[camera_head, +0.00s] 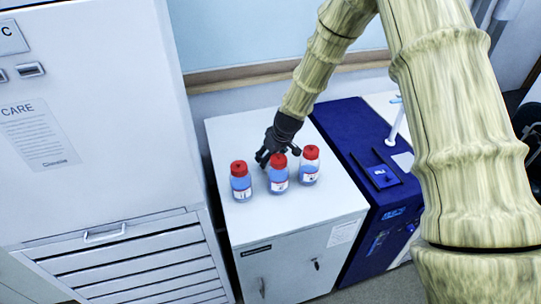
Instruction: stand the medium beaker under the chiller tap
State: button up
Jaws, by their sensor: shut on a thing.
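My gripper (279,155) is low over the white cabinet top, behind the middle of three red-capped bottles. Its dark fingers show on either side of the middle bottle's cap. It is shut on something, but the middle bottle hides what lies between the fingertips. I cannot make out the medium beaker. The chiller looks to be the dark blue unit (345,122) to the right of the cabinet.
The left bottle (241,182), middle bottle (278,178) and right bottle (309,167) stand upright in a slanting row on the white cabinet (235,130). A tall white cabinet (95,130) stands at left. My arm covers much of the right side.

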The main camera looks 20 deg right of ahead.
jog(key=shift+f, duration=0.15)
jog(key=o, duration=1.1)
jog(key=shift+c, duration=0.2)
